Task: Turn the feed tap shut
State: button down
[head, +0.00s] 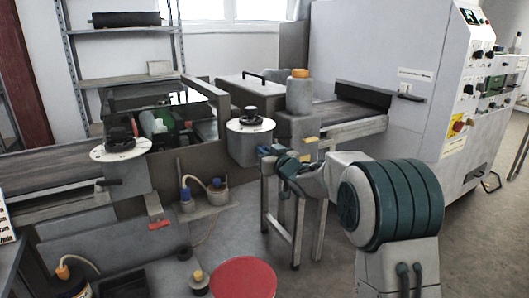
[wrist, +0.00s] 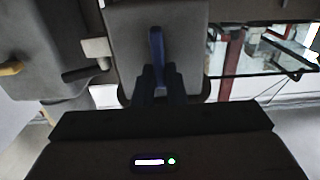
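A blue lever (wrist: 157,45), which looks like a tap handle, stands out from a grey housing (wrist: 190,30) in the wrist view. My gripper (wrist: 160,75) has its two dark fingers on either side of the lever's near end, with little or no gap, and appears shut on it. In the head view my gripper (head: 284,166) is at the front of the machine, below the grey canister with the orange cap (head: 299,92). There the blue lever is small and partly hidden by the gripper. I cannot read any label showing it is the feed tap.
A yellow lever (head: 308,140) is close to my gripper. A red lever (head: 158,225) and a black lever (head: 108,183) are on the left. White round dials with black knobs (head: 121,139) stand nearby. A red drum (head: 243,278) is on the floor. Floor at right is clear.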

jog(key=shift+d+m+p, duration=0.1)
jog(key=shift+m+p, duration=0.2)
jog(key=shift+p, duration=0.05)
jog(key=shift+w+d+f+m+p, duration=0.15)
jog(key=shift+d+f+m+p, duration=0.15)
jog(key=shift+m+p, duration=1.9)
jog(key=shift+w+d+f+m+p, duration=0.3)
jog(key=shift+m+p, duration=0.6)
jog(key=shift+m, duration=2.65)
jog(key=shift+w+d+f+m+p, duration=0.1)
jog(key=shift+f+m+p, duration=0.25)
jog(key=shift+m+p, duration=1.85)
jog(key=shift+m+b, duration=0.6)
jog(key=shift+m, duration=0.25)
jog(key=c, duration=1.5)
grip_release()
jog(key=shift+s, duration=0.1)
jog(key=v, duration=1.3)
jog(key=shift+s+d+b, duration=0.25)
jog(key=shift+s+b, duration=0.05)
jog(key=shift+s, duration=0.05)
